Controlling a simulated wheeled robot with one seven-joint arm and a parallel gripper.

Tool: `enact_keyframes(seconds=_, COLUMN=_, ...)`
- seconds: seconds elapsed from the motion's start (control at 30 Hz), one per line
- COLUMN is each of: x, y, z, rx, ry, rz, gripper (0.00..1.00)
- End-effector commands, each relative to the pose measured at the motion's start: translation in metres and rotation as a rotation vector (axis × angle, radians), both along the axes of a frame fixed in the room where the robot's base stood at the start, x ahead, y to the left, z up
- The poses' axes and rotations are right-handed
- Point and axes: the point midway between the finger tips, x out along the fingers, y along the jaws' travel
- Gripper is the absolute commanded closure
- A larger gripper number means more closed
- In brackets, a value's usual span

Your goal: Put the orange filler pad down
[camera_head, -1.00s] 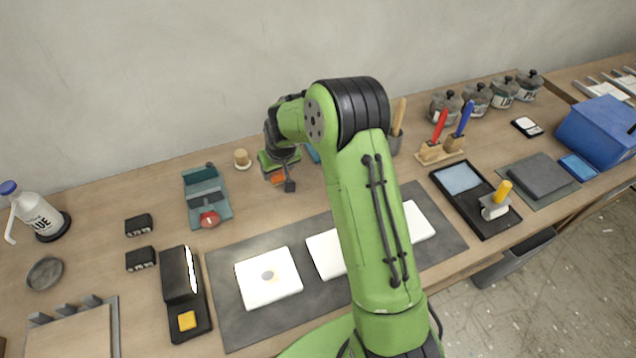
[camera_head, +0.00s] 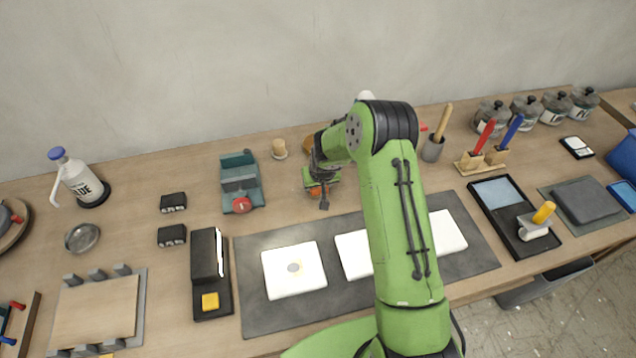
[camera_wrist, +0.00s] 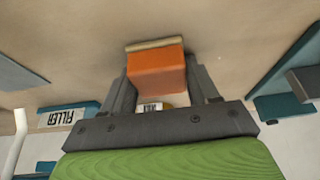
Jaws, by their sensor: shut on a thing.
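My gripper (camera_wrist: 162,92) is shut on the orange filler pad (camera_wrist: 156,68), which shows as an orange block with a tan layer at its far end between the two dark fingers in the wrist view. In the head view the gripper (camera_head: 321,190) is over the back middle of the wooden table, behind the grey mat, and a little of the orange pad (camera_head: 316,191) shows beneath it. My arm hides part of the table there. I cannot tell from these views whether the pad touches the table.
A grey mat (camera_head: 262,320) with white tiles lies in front. A teal device with a red knob (camera_head: 241,182) and a small wooden knob (camera_head: 279,148) stand to the left. A teal box marked FILLER (camera_wrist: 68,117) is left in the wrist view. Table between the device and gripper is bare.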

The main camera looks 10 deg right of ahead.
Motion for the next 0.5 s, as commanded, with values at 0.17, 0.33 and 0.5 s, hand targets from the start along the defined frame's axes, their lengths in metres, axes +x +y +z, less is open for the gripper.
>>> enact_keyframes(seconds=0.17, x=-0.0004, y=0.0003, z=-0.0027, rx=0.001, ry=0.001, rz=0.0, gripper=0.24)
enact_keyframes(seconds=0.33, x=-0.0005, y=0.0013, z=-0.0026, rx=0.002, ry=0.002, rz=0.002, gripper=0.15)
enact_keyframes(seconds=0.5, x=-0.0006, y=0.0019, z=-0.0027, rx=0.003, ry=0.002, rz=0.003, gripper=0.15)
